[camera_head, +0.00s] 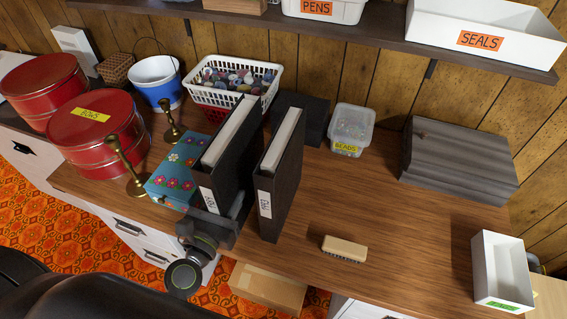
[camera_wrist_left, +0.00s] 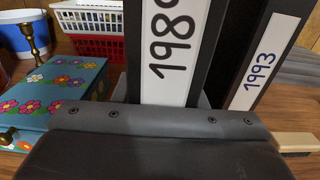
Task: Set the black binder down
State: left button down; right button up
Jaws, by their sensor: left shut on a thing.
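A black binder (camera_head: 235,142) with a white spine label stands upright in my left gripper (camera_head: 222,214). In the left wrist view, the held binder's label (camera_wrist_left: 168,50) starts with 198; its last digit is partly cut off. The gripper is shut on the lower spine end. The binder's bottom edge is hidden, so I cannot tell whether it touches the table. A second black binder (camera_head: 283,178), labelled 1993 in the left wrist view (camera_wrist_left: 262,65), stands upright just to the right, with a narrow gap between. My right gripper is not in view.
A blue flowered box (camera_head: 172,178) and brass candlesticks (camera_head: 130,170) stand close on the left. A white basket (camera_head: 235,88) of spools is behind. A brush (camera_head: 344,249) lies at front right. The wooden table (camera_head: 400,225) is mostly clear right of the binders.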

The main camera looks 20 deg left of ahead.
aim_at(259, 151)
pick_arm(q)
jog(key=w, duration=0.1)
jog(key=w+r+p, duration=0.1)
jog(key=shift+w, duration=0.3)
jog(key=w+p, duration=0.1)
jog(key=w, duration=0.2)
jog(key=w+p, duration=0.1)
jog(key=w, duration=0.2)
jog(key=w+p, duration=0.1)
jog(key=w, duration=0.2)
jog(key=shift+w+d+f, duration=0.1)
jog(key=shift+d+f, duration=0.05)
jog(key=shift+d, duration=0.1)
jog(key=w+f+b, duration=0.1)
jog(key=w, duration=0.1)
jog(key=w+f, duration=0.1)
jog(key=w, duration=0.1)
jog(key=w+f+b, duration=0.1)
jog(key=w+f, duration=0.1)
jog(key=shift+w+d+b, duration=0.1)
jog(key=shift+w+b, duration=0.05)
jog(key=shift+b, duration=0.2)
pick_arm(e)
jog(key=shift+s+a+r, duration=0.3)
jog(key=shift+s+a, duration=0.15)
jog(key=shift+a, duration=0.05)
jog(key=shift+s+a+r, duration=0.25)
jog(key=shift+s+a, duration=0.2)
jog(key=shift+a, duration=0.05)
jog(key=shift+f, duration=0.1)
